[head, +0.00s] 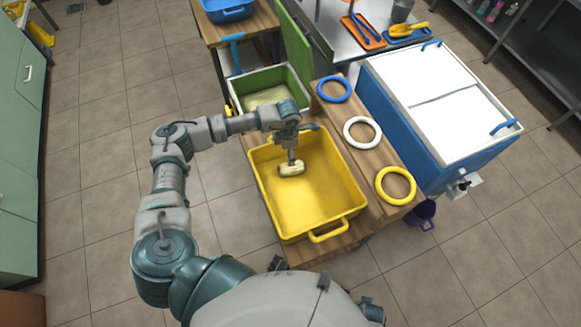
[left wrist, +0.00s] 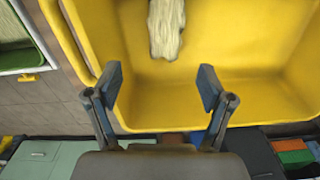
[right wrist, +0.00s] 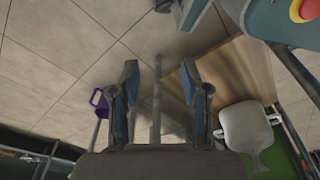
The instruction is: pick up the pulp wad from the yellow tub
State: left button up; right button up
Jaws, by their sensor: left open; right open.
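The pulp wad (head: 291,168) is a pale, fibrous lump lying in the upper part of the yellow tub (head: 318,213). My left gripper (head: 292,156) points down into the tub, over or just beside the wad; from the head view I cannot tell if they touch. In the left wrist view the wad (left wrist: 167,28) shows at the top, ahead of the open, empty fingers (left wrist: 159,88), with tub wall behind it. My right gripper (right wrist: 160,85) is open and empty, away from the tub, with floor beyond it. In the head view the right gripper is not clearly seen.
A wooden bench (head: 372,205) right of the tub holds blue (head: 334,80), white (head: 346,134) and yellow rings (head: 381,188). A green bin (head: 303,90) stands beyond the tub. A blue cooler (head: 428,145) stands at right; a purple bucket (head: 425,211) is below it.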

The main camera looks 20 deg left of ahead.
pick_arm(q)
send_over(292, 167)
jog(key=f, duration=0.3)
jog(key=a+f, duration=0.1)
jog(key=f, duration=0.1)
jog(key=shift+f, duration=0.15)
jog(key=shift+d+f, duration=0.35)
jog(key=shift+d, duration=0.1)
notch_tip(292, 167, down, 5)
jog(key=shift+a+r+b, duration=0.1)
jog(key=shift+a+b, duration=0.05)
jog(key=shift+b, duration=0.35)
jog(key=shift+w+a+f, duration=0.1)
jog(key=shift+a+f, duration=0.15)
jog(key=shift+d+r, duration=0.15)
jog(key=shift+d, duration=0.25)
jog(key=c, duration=1.1)
jog(key=shift+c, duration=0.6)
pick_arm(e)
jog(key=w+r, duration=0.2)
jog(key=shift+d+r, duration=0.35)
jog(key=shift+r, duration=0.05)
